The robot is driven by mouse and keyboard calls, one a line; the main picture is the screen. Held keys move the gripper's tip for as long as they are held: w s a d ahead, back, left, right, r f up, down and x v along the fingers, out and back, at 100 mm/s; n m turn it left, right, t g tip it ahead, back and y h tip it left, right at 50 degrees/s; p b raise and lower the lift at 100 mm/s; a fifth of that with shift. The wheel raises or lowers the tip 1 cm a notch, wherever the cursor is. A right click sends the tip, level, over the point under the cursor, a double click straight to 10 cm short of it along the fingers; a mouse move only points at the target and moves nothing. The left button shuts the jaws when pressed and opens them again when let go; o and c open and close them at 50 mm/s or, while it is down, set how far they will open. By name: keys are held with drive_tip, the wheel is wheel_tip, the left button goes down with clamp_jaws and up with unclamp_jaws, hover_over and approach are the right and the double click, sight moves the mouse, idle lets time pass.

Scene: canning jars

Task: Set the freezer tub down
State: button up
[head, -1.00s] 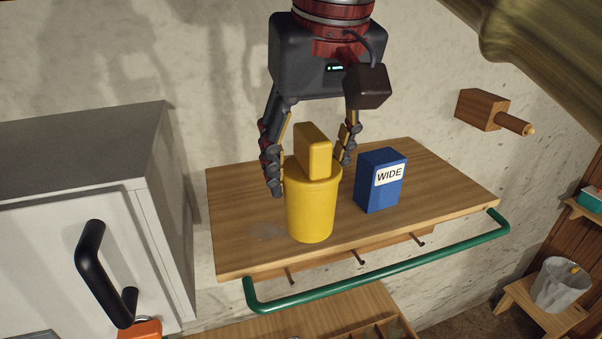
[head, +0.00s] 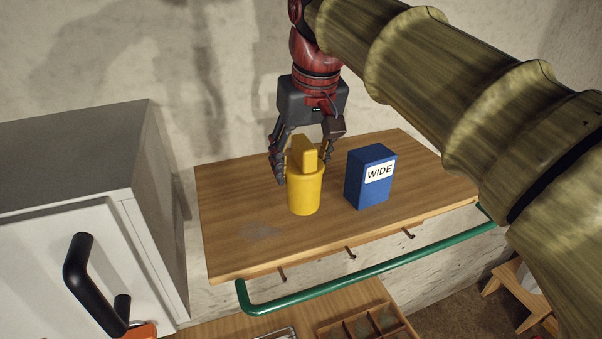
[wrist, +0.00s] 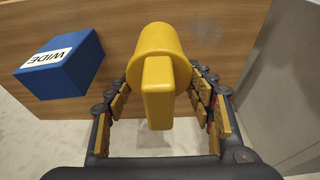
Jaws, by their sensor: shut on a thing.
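The freezer tub is a yellow round tub (head: 304,194) with an upright yellow slab-shaped grip on its lid. It is upright over the left-middle part of the wooden shelf (head: 225,205); I cannot tell whether its base touches the board. My gripper (head: 305,171) comes from above and is shut on the tub, one finger on each side. In the wrist view the tub (wrist: 166,45) sits between the two padded fingers, its far side hidden.
A blue box marked WIDE (head: 369,178) stands to the right of the tub. A green rail (head: 370,266) runs along the shelf's front, with hooks below. A grey cabinet (head: 75,150) with a black handle is at left. Bare board lies left of the tub.

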sight(308, 143)
drive_tip(key=x, duration=0.2)
drive_tip(key=p+x, duration=0.1)
drive_tip(key=shift+w+d+f, duration=0.15)
drive_tip(key=shift+d+f, duration=0.1)
drive_tip(key=shift+f, duration=0.45)
drive_tip(key=shift+f, duration=0.1)
drive_tip(key=shift+f, duration=0.15)
drive_tip(key=o, duration=1.2)
drive_tip(key=v, duration=1.2)
drive_tip(key=shift+b, duration=0.35)
